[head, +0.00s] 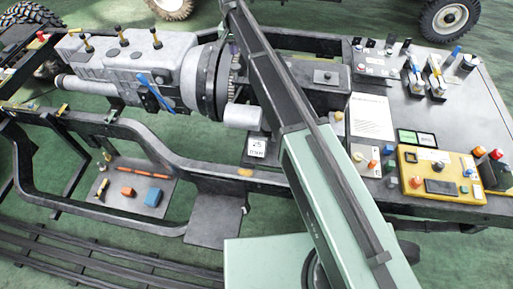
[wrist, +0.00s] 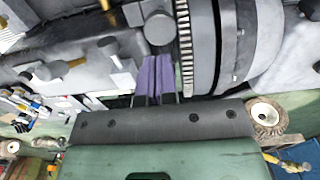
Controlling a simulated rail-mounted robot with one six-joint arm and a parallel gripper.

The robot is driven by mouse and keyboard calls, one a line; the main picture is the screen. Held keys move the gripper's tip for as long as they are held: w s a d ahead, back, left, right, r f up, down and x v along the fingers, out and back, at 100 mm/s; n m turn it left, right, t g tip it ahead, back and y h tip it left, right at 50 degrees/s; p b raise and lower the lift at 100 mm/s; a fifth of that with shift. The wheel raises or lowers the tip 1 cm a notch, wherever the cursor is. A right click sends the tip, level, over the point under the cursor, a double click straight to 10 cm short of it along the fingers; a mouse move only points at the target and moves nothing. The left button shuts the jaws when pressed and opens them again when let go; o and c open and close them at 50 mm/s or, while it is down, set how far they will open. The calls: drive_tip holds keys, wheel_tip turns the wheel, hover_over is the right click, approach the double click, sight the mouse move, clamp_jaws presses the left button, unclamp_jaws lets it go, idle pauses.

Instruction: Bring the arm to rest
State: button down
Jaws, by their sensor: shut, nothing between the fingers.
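My gripper (wrist: 155,75) shows in the wrist view as two purple fingers close together, shut with nothing held. The fingers are right beside the toothed ring (wrist: 184,45) of the grey gearbox. In the head view my arm crosses the middle of the picture and hides part of the bench. I cannot tell whether the fingers touch anything.
The grey gearbox (head: 130,62) lies on the dark chassis frame (head: 150,133). On the right a bench (head: 440,120) holds a yellow control box (head: 438,172), a white sheet (head: 371,116) and several small parts. A tray (head: 132,185) with coloured blocks sits inside the frame, lower left.

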idle(0.3)
drive_tip(key=s+d+f+n+b, duration=0.1)
drive_tip(key=s+d, duration=0.5)
drive_tip(key=s, duration=0.7)
drive_tip(key=s+d+f+n+b, duration=0.1)
drive_tip(key=s+d, duration=0.5)
drive_tip(key=s, duration=0.6)
drive_tip(key=s+d+f+n+b, duration=0.1)
drive_tip(key=s+d, duration=0.5)
drive_tip(key=s, duration=0.7)
drive_tip(key=shift+s+f+b, duration=0.3)
drive_tip(key=shift+f+b, duration=0.35)
drive_tip(key=shift+d, duration=0.1)
